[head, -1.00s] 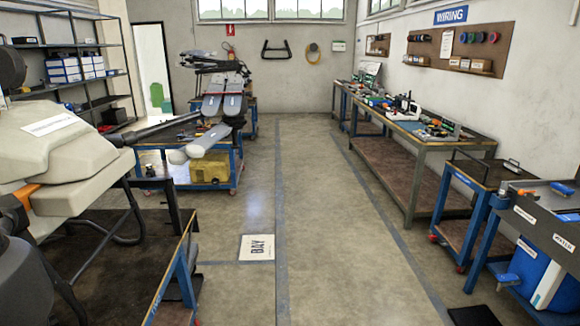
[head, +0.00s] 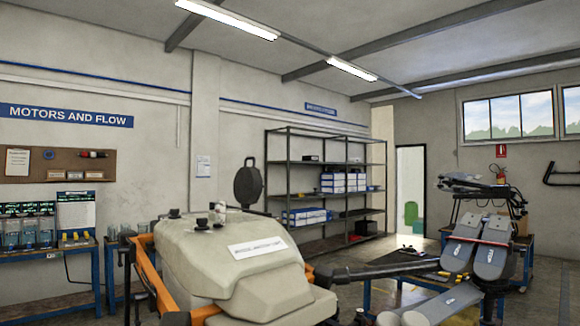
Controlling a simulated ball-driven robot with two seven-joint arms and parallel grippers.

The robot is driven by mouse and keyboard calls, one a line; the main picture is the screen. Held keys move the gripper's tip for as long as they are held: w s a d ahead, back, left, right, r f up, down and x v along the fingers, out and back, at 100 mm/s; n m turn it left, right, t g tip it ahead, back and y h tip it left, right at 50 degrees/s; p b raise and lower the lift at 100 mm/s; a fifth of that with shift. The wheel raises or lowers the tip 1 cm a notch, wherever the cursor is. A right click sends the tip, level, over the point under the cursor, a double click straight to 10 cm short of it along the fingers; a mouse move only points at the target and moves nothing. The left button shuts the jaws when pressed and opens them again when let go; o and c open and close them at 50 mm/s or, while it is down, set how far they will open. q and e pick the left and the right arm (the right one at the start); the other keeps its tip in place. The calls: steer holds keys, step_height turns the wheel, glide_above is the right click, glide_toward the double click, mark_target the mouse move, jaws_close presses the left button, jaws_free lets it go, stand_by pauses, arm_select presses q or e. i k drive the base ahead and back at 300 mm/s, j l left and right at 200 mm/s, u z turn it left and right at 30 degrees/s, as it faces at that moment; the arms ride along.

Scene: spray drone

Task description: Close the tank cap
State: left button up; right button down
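The spray drone's large beige tank (head: 240,265) is in the lower middle of the head view, with a white label on its side. A round black lid (head: 247,182), which looks like the tank cap, stands upright above the tank's back edge, as if swung open. I cannot clearly see its hinge or the tank opening. Small dark knobs and a pale fitting (head: 218,211) show on the tank's top. Neither of my grippers is in view.
An orange frame bar (head: 147,275) runs along the tank's left side, and a dark drone arm (head: 375,271) reaches right. Another folded drone (head: 470,250) is at the right. A shelf rack (head: 325,185) stands behind. A bench with jars (head: 45,240) is at the left.

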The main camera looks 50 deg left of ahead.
mark_target(248, 184)
steer(key=i+l+z, duration=0.1)
steer(key=i, duration=0.85)
steer(key=i+l+z, duration=0.1)
steer(key=i, duration=0.85)
steer(key=l+u, duration=0.1)
steer(key=u, duration=2.8)
steer(key=l, duration=0.1)
